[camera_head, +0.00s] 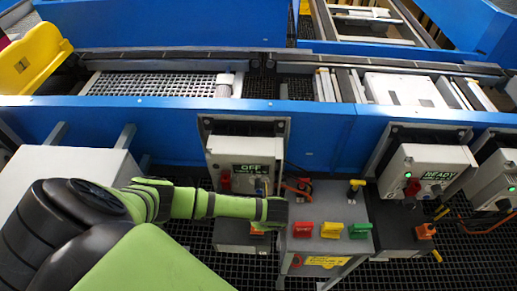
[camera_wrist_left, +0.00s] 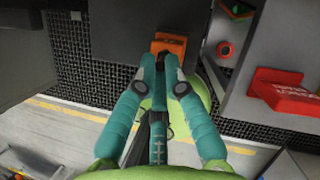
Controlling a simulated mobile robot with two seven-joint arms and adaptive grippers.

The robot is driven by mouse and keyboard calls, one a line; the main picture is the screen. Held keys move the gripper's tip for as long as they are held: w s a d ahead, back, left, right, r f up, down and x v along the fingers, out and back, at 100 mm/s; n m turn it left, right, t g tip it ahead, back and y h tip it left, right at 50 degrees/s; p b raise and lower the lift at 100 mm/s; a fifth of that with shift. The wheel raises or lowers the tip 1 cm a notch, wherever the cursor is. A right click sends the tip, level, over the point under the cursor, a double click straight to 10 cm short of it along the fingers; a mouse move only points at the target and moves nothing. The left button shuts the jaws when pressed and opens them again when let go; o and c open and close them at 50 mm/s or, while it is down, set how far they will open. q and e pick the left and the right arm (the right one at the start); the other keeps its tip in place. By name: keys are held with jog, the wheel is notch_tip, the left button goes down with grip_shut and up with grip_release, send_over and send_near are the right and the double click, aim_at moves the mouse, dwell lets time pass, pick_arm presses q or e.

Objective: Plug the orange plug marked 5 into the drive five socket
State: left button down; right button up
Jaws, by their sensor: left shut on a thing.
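My left gripper (camera_head: 263,222) reaches in from the left over a dark box (camera_head: 232,235) below the drive unit (camera_head: 245,158) that displays OFF. In the left wrist view its two teal fingers (camera_wrist_left: 161,62) are closed on an orange plug (camera_wrist_left: 171,43). The plug is against the dark box face; I cannot tell how deeply it is seated. In the head view only a bit of the orange plug (camera_head: 257,231) shows under the gripper. No number is readable on it, and the socket opening is hidden. My right gripper is out of view.
A grey box (camera_head: 325,262) right of the gripper carries red (camera_head: 302,229), yellow (camera_head: 331,229) and green (camera_head: 360,230) parts. Further right, a unit (camera_head: 425,165) displays READY, with another orange plug (camera_head: 425,231) below. A blue conveyor side (camera_head: 325,130) runs behind.

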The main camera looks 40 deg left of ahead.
pick_arm(q)
jog(key=shift+f, duration=0.4)
jog(key=c, duration=1.2)
grip_release()
jog(key=shift+c, duration=0.2)
jog(key=shift+r, duration=0.1)
jog(key=v, duration=1.2)
